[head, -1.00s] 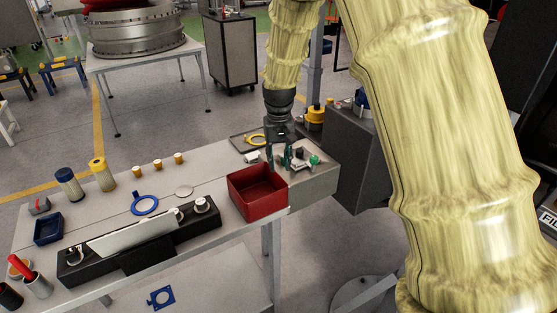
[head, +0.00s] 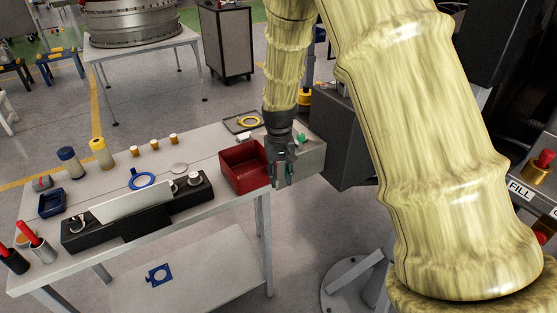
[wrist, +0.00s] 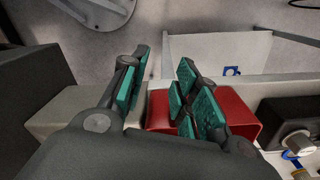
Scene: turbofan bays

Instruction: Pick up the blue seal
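A flat blue square piece with a round hole, a blue seal by its look (head: 160,274), lies on the lower shelf under the workbench. It also shows small in the wrist view (wrist: 232,71). A second blue piece, a ring with a tab (head: 142,180), lies on the bench top behind the black fixture. I cannot tell from its look alone which one is the seal. My gripper (head: 283,172) points down at the bench's front edge, right of the red bin. In the wrist view its green-padded fingers (wrist: 160,92) are apart with nothing between them.
The red bin (head: 239,179) stands close to my gripper's left. The bench front edge and a leg (head: 266,235) stand near the lower shelf (head: 205,268), which is otherwise bare. A black fixture (head: 150,226) sits along the bench front. A dark cabinet (head: 345,135) is at right.

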